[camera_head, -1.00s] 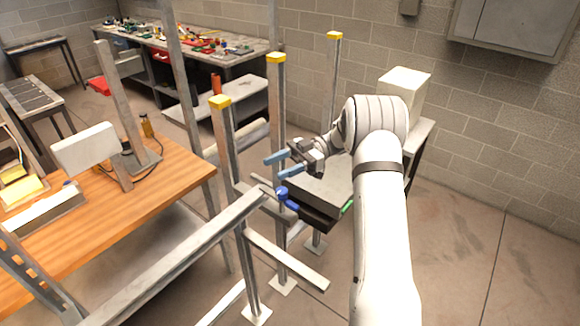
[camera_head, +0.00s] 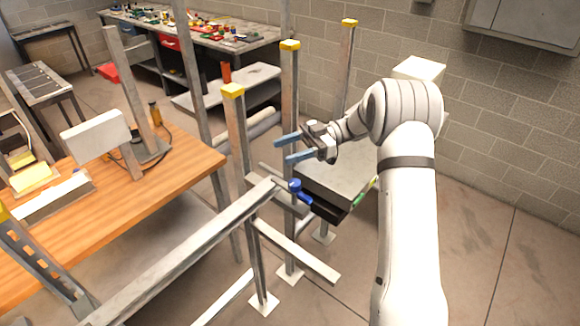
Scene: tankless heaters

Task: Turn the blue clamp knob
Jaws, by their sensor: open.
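The blue clamp knob (camera_head: 296,187) sits on a metal bar of the frame, at the near left corner of a grey box with a dark side. A darker blue handle-like part extends from it to the lower right. My gripper (camera_head: 289,148) is above the knob and apart from it. Its two blue fingers point left and are spread, with nothing seen between them. The fingertips are close in the picture to a yellow-capped metal post (camera_head: 289,100); I cannot tell whether they touch it.
Another yellow-capped post (camera_head: 236,130) stands left of the knob, and a third (camera_head: 345,70) stands behind. Metal rails (camera_head: 180,250) cross the foreground. A wooden workbench (camera_head: 130,205) is at left, a cluttered bench (camera_head: 205,40) at the back. Open floor (camera_head: 480,250) lies at right.

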